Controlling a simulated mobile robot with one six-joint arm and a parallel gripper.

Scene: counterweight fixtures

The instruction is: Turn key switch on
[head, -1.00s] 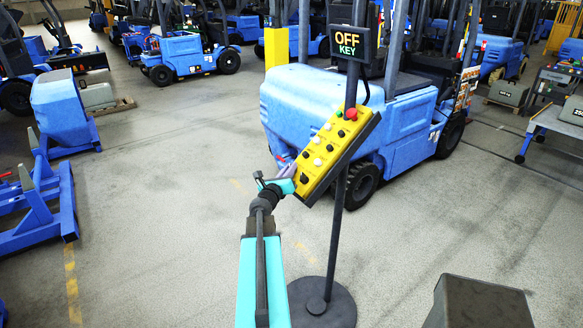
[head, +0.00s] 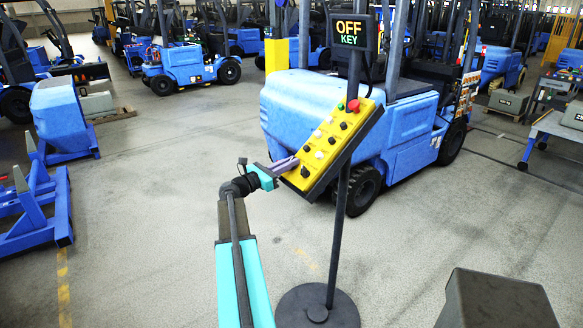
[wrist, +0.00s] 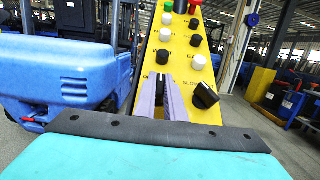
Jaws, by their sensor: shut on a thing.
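The yellow control panel (head: 328,145) is tilted on a dark post, with rows of knobs and buttons. A sign (head: 352,33) above it reads OFF KEY. My gripper (head: 292,162) reaches the panel's lower left part from the left. In the wrist view its two purple fingers (wrist: 174,103) are shut on a small dark key switch (wrist: 158,90) in the left column near the lower end. The fingers hide most of the switch, so its exact angle cannot be told. A black knob (wrist: 205,96) sits just right of the fingers, apart from them.
White buttons (wrist: 159,56) and black knobs lie above the fingers on the panel. A red button (head: 354,105) is at its top. A blue forklift (head: 300,105) stands close behind. The post's round base (head: 340,308) and a grey box (head: 495,300) are below.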

